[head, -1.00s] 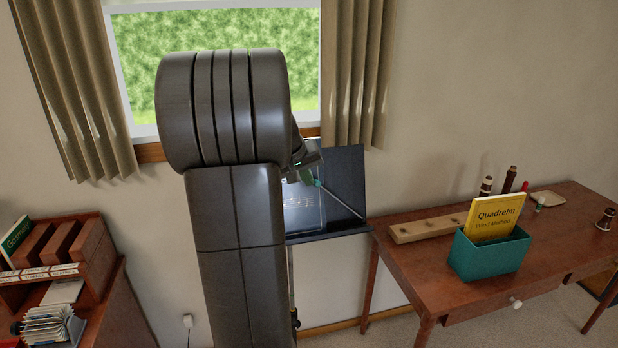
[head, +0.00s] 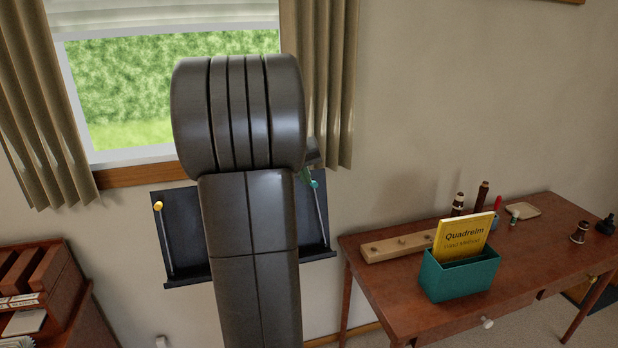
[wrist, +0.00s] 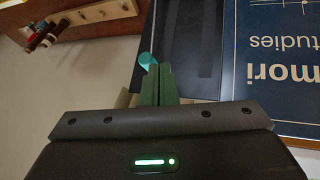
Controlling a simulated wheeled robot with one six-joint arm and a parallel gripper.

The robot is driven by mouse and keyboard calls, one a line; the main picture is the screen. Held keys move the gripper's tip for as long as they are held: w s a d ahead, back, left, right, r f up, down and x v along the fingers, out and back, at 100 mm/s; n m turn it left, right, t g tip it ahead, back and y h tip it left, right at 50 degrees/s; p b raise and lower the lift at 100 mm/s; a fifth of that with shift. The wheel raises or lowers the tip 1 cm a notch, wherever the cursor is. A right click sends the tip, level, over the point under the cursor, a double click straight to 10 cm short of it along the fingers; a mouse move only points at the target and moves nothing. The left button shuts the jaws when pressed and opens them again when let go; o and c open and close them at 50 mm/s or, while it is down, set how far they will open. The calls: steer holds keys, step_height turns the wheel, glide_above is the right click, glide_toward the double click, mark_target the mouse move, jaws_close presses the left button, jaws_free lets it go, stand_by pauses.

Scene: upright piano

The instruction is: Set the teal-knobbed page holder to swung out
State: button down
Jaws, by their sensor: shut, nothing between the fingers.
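The teal-knobbed page holder (head: 320,215) is a thin rod on the right side of the dark music desk (head: 188,230). It stands nearly upright, close along the desk's right edge, with its teal knob at the top. My gripper (head: 307,175) is beside the knob, largely hidden behind my arm. In the wrist view my green fingers (wrist: 158,84) are shut with nothing between them. The teal knob (wrist: 148,61) shows just left of their tips; I cannot tell whether they touch. A blue book (wrist: 275,60) lies on the desk in the wrist view. My arm covers the desk's middle.
A yellow-knobbed holder (head: 164,240) stands at the desk's left side. A wooden table (head: 390,305) to the right bears a teal box (head: 460,278) with a yellow book (head: 463,238). A window and curtains (head: 318,80) are behind. Shelves (head: 45,290) stand at left.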

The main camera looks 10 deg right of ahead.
steer(key=shift+a+r+p, duration=0.2)
steer(key=shift+r+p, duration=0.45)
steer(key=shift+r, duration=0.2)
